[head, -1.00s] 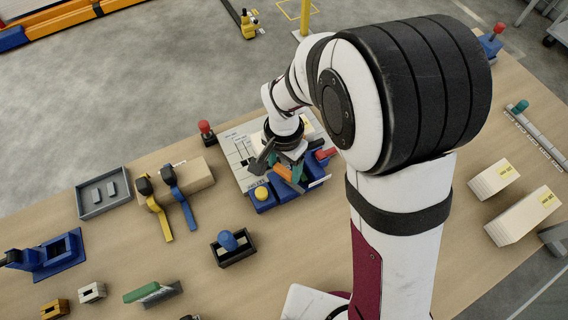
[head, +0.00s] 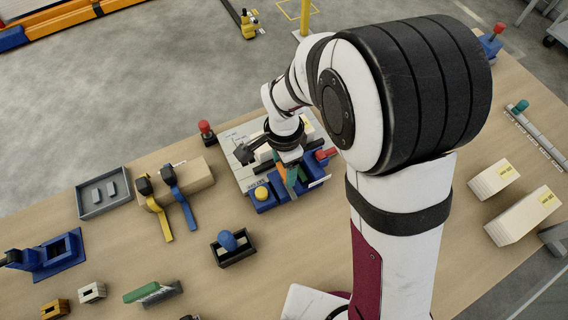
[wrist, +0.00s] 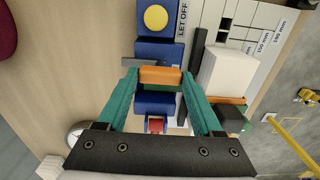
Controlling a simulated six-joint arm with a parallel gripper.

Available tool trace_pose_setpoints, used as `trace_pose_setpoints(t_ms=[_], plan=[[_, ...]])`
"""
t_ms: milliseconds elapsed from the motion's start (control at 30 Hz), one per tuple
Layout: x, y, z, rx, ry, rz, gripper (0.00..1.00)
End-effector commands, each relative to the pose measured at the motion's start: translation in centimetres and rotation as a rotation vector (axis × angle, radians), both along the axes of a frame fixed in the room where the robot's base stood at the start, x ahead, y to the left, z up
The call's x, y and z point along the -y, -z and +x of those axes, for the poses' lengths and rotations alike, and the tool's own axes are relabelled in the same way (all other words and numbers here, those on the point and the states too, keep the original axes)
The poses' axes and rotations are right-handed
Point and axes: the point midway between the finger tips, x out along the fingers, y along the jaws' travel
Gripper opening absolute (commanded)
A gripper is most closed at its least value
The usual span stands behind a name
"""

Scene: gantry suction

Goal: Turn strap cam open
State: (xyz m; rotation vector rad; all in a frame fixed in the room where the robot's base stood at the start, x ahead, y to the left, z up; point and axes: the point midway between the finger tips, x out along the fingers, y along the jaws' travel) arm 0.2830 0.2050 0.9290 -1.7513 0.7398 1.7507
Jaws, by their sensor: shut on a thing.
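My gripper (wrist: 159,78) has teal fingers and is shut on an orange bar (wrist: 160,75), one finger at each end. The bar sits over a blue fixture (wrist: 155,103). I take the bar for the strap cam, though the frames do not name it. In the head view my gripper (head: 290,174) points down into the blue fixture (head: 263,205), and its fingers hide much of the bar. A yellow round button (wrist: 156,18) tops one blue block of the fixture. The bar's pivot is hidden.
Beside the fixture are a white block (wrist: 227,76) and a labelled board (wrist: 262,25). A red knob (head: 326,153) is close on the right. Two straps, yellow (head: 163,223) and blue (head: 187,213), hang over a cardboard box left of the fixture. Bare table lies between.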

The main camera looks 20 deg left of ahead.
Motion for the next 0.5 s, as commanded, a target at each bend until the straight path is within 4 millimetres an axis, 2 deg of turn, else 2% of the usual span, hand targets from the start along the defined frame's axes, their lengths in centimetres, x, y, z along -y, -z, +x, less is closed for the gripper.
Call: trace_pose_setpoints(t_ms=[267,300,467,500], plan=[[-0.01,-0.06,0.01,0.0,0.005,0.001,0.12],[0.0,-0.06,0.01,0.0,0.005,0.001,0.69],[0.0,-0.04,0.01,-0.001,0.003,0.001,0.97],[-0.01,-0.03,0.01,-0.001,0.003,0.001,0.97]])
